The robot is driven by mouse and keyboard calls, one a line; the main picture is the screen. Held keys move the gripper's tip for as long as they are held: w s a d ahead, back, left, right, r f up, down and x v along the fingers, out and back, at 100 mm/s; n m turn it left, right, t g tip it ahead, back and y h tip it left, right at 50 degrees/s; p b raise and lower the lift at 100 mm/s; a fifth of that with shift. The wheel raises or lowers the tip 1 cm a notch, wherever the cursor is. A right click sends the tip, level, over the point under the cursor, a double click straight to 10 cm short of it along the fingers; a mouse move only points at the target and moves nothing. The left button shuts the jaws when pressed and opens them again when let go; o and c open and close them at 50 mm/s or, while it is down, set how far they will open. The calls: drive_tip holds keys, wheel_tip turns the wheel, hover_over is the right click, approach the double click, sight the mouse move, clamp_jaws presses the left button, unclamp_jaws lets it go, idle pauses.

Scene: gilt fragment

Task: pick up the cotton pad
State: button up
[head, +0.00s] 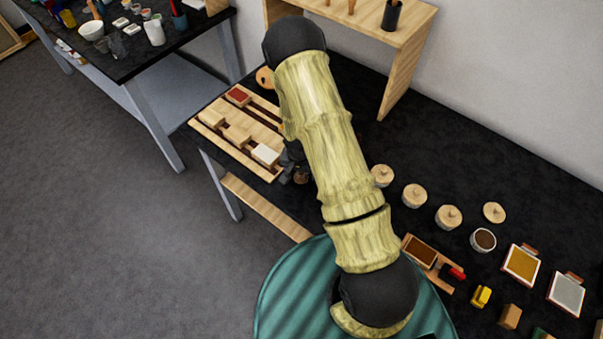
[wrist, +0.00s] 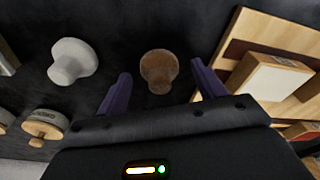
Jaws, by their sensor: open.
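My gripper (wrist: 160,78) is open, with its two dark purple fingers apart in the wrist view. A brown knob-shaped pad (wrist: 158,68) shows in the gap between the fingers, and I see no contact. A pale grey-white knob-shaped pad (wrist: 72,62) lies to the left, outside the fingers. I cannot tell for certain which is the cotton pad; the pale one looks more like cotton. In the head view my arm hides most of the gripper, beside the wooden rack. A small brown round thing (head: 301,177) shows near it.
The wooden rack (head: 243,135) with blocks lies close by; in the wrist view its pale block (wrist: 270,82) is right of the fingers. Lidded jars (head: 414,195) and trays (head: 521,265) stand on the black table to the right. A shelf (head: 410,35) stands behind.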

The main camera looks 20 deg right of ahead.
drive_tip(key=shift+f, duration=0.3)
drive_tip(key=c, duration=1)
